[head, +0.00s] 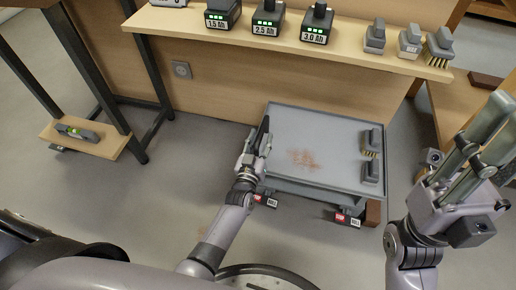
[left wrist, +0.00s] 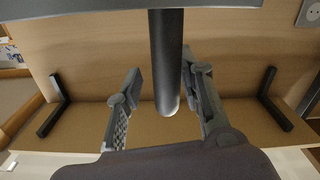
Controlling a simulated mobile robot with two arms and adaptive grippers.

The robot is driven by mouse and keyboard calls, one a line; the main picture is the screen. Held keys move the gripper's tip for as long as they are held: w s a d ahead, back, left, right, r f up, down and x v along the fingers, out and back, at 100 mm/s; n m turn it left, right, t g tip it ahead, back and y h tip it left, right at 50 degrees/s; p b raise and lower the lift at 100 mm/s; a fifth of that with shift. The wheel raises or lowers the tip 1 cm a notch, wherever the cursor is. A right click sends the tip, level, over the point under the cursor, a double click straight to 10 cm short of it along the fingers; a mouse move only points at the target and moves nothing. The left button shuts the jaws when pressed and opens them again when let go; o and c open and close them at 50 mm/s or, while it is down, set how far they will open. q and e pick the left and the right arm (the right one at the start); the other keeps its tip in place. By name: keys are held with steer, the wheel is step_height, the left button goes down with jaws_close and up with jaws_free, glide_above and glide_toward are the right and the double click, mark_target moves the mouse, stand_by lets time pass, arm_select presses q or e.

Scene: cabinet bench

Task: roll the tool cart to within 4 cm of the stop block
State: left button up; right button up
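The tool cart (head: 315,125) has a grey tray top with a low rim and stands below the wall shelf. My left gripper (head: 258,145) is at the cart's left edge, by a dark upright handle. In the left wrist view the dark round handle (left wrist: 166,60) lies between the two fingers of my left gripper (left wrist: 165,105). The fingers are apart, with a gap visible on the left side. A reddish-brown block (head: 373,213), which may be the stop block, is partly hidden at the cart's front right corner. My right gripper (head: 505,112) is raised at the right, open and empty.
A bench frame with a level (head: 78,133) stands at left. A brown block (head: 487,80) is at far right. Floor left of the cart is clear.

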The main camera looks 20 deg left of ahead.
arm_select(q)
steer(key=s, duration=1.1)
steer(key=shift+s+d, duration=0.3)
steer(key=shift+s, duration=0.05)
